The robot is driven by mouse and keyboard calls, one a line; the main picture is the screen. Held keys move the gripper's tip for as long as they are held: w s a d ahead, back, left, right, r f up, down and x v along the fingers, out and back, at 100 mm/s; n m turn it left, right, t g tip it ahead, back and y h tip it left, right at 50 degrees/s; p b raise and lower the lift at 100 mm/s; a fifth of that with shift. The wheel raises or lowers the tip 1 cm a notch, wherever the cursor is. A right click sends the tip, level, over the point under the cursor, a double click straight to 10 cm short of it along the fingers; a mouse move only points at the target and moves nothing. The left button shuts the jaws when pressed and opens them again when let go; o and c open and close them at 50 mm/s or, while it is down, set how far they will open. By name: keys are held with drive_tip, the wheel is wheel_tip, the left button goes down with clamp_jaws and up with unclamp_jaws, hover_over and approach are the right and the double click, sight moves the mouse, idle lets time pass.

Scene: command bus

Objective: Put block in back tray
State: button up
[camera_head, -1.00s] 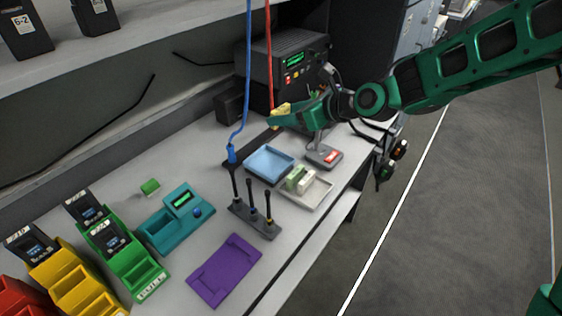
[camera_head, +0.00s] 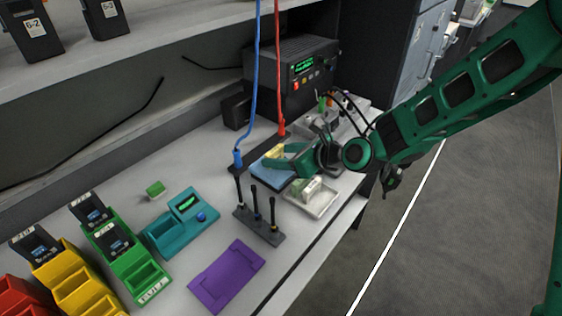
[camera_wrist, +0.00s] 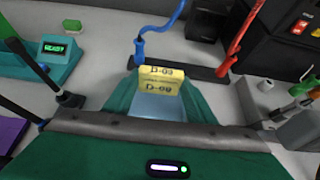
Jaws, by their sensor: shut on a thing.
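A yellow block (camera_wrist: 159,84) with a dark "D-00"-like label is held between my gripper's fingers in the wrist view. It also shows in the head view (camera_head: 275,152). My gripper (camera_head: 272,160) is shut on it and is over the light-blue back tray (camera_head: 277,179). The tray is partly hidden by my green fingers, and a strip of blue shows below the block in the wrist view (camera_wrist: 150,128). I cannot tell whether the block touches the tray. In front of it, a white tray (camera_head: 322,210) holds a pale and green block (camera_head: 306,187).
A stand with upright black tools (camera_head: 259,225) is close left of the trays. A blue cable (camera_head: 249,110) and red cable (camera_head: 277,70) hang behind. A purple tray (camera_head: 226,277), teal box (camera_head: 180,222) and coloured bins (camera_head: 125,262) are left. A dark console (camera_head: 290,80) is behind.

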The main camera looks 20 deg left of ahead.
drive_tip(key=shift+f, duration=1.2)
drive_tip(key=o, duration=1.1)
drive_tip(key=shift+f, duration=0.1)
drive_tip(key=shift+c, duration=0.2)
drive_tip(key=shift+w, duration=0.1)
drive_tip(key=shift+d+r, duration=0.3)
drive_tip(key=v, duration=1.1)
drive_tip(key=shift+s+d, duration=0.1)
drive_tip(key=shift+s, duration=0.15)
